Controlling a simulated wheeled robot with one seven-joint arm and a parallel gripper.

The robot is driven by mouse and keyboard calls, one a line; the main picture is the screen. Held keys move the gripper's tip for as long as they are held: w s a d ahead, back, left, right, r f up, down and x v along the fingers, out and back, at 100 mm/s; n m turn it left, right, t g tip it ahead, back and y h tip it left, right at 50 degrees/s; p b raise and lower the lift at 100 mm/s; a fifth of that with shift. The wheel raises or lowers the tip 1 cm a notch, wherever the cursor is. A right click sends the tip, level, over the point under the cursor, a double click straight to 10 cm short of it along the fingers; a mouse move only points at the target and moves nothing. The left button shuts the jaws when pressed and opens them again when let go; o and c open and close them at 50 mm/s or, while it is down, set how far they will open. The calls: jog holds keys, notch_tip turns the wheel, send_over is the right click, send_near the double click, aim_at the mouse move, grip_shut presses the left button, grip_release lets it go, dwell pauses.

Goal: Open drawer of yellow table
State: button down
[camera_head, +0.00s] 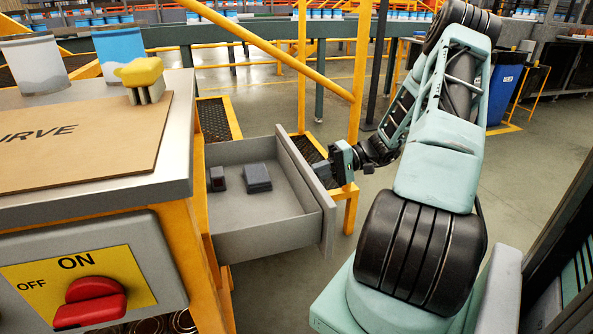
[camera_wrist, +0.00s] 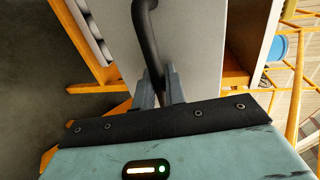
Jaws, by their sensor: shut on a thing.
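The drawer (camera_head: 262,235) of the yellow table (camera_head: 192,236) is pulled well out, and its grey inside shows in the head view. Two small dark things lie in it: a flat grey box (camera_head: 257,178) and a smaller dark block with a red mark (camera_head: 217,178). The drawer's front panel (camera_wrist: 200,45) fills the middle of the wrist view. My gripper (camera_wrist: 160,85) is shut on the dark curved handle (camera_wrist: 146,35) of that panel. In the head view my gripper (camera_head: 326,172) is at the panel's outer side, where the handle is hidden.
A red switch (camera_head: 90,300) is on the table's near side. Yellow railings (camera_head: 303,70) stand behind. Open floor (camera_head: 270,80) lies beyond the drawer.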

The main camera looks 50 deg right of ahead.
jog(key=shift+s+d, duration=0.35)
jog(key=shift+d, duration=0.2)
jog(key=c, duration=1.5)
grip_release()
jog(key=shift+c, duration=0.2)
jog(key=p+v, duration=0.3)
jog(key=v, duration=1.4)
jog(key=shift+d, duration=0.15)
jog(key=shift+s+r, duration=0.1)
